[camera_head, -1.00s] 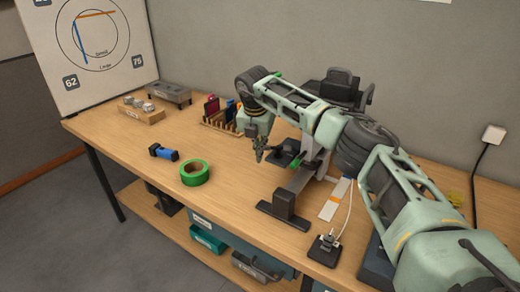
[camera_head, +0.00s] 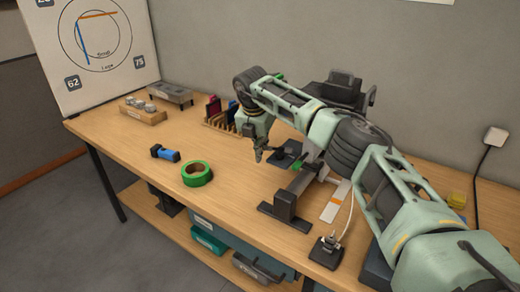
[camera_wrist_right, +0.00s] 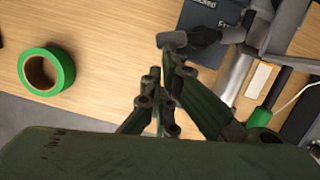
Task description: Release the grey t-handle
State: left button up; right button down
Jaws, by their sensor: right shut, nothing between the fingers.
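The grey t-handle (camera_wrist_right: 172,40) shows in the right wrist view as a short grey bar at the end of a dark shaft, near the top centre. My right gripper (camera_wrist_right: 167,73) is just below the bar in that view. Its fingers are shut with nothing between them, and a small gap of table shows between fingertips and bar. In the head view my right gripper (camera_head: 259,154) points down beside the dark device on the bench; I cannot make out the handle there. My left gripper is in neither view.
A green tape roll (camera_head: 197,174) and a blue-and-black tool (camera_head: 165,153) lie on the wooden bench. A slotted wooden rack (camera_head: 217,122) stands behind. A cabled switch box (camera_head: 327,250) sits at the front edge. The bench's left part is largely clear.

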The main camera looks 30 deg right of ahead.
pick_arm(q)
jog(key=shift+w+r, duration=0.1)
pick_arm(e)
jog(key=shift+w+m, duration=0.35)
jog(key=shift+m, duration=0.25)
dwell(0.6)
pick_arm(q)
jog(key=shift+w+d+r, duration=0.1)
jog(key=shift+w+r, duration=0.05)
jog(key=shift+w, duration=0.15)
pick_arm(e)
jog(key=shift+w+d+f, duration=0.1)
jog(key=shift+w+d, duration=0.1)
jog(key=shift+w, duration=0.35)
dwell(1.7)
dwell(0.5)
